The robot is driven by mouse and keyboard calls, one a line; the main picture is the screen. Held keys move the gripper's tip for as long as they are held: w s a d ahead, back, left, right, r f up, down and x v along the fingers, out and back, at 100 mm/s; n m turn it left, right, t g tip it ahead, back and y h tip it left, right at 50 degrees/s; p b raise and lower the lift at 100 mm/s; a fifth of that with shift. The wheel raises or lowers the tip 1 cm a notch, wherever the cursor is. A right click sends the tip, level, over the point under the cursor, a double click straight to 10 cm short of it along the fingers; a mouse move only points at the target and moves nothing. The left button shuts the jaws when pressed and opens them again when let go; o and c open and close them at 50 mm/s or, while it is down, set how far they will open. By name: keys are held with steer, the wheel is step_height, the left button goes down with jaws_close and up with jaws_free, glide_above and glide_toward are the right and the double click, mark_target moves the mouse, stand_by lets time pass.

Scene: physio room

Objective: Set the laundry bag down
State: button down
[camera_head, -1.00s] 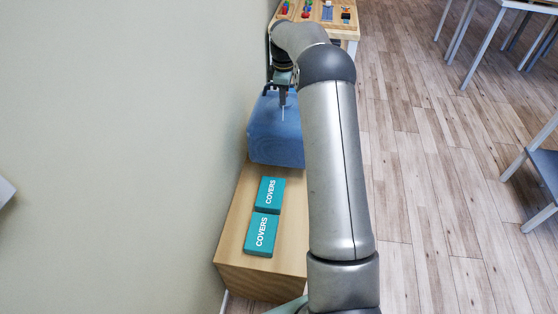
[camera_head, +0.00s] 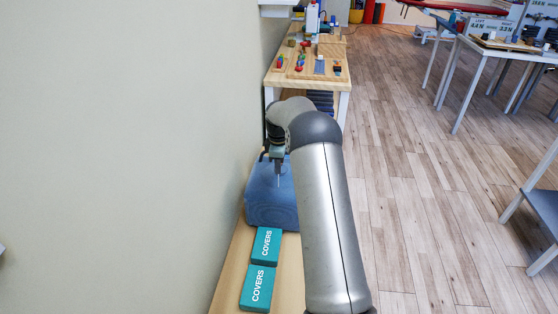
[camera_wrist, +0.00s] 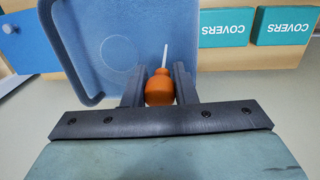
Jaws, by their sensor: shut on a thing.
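My gripper (camera_wrist: 160,82) is shut on an orange bulb (camera_wrist: 160,90) with a thin white nozzle (camera_wrist: 166,55). The bulb sits between the two dark fingers. In the head view my gripper (camera_head: 278,158) is over a blue, soft-edged block-like thing (camera_head: 270,205) on the wooden bench. The nozzle shows against the blue thing. In the wrist view the blue thing (camera_wrist: 110,25) has a rounded rim and a faint circle on its face. I cannot tell whether it is the laundry bag. No other laundry bag is recognisable.
Two teal boxes marked COVERS (camera_head: 266,245) (camera_head: 257,288) lie on the wooden bench (camera_head: 232,270) in front of the blue thing. A table with small coloured pieces (camera_head: 300,75) stands beyond. The wall is close on the left. Open floor (camera_head: 400,200) lies to the right.

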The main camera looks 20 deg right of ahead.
steer(key=c, duration=1.5)
jaws_free()
steer(key=o, duration=0.3)
steer(key=shift+o, duration=0.2)
steer(key=r, duration=0.8)
steer(key=s+r, duration=0.1)
steer(key=r, duration=0.3)
steer(key=shift+a, duration=0.3)
steer(key=s+a+r+m, duration=0.3)
steer(key=s+a, duration=0.2)
steer(key=s, duration=0.3)
steer(key=s+a+r+m, duration=0.25)
steer(key=s+a, duration=0.35)
steer(key=s, duration=0.3)
steer(key=s+a+f+m, duration=0.2)
steer(key=s+a+m, duration=0.1)
steer(key=s, duration=0.9)
steer(key=s+a+f+m, duration=0.2)
steer(key=s+f+m, duration=0.1)
steer(key=s, duration=1)
steer(key=shift+s+a+f+g, duration=0.2)
steer(key=shift+a+g, duration=0.1)
steer(key=shift+a, duration=0.1)
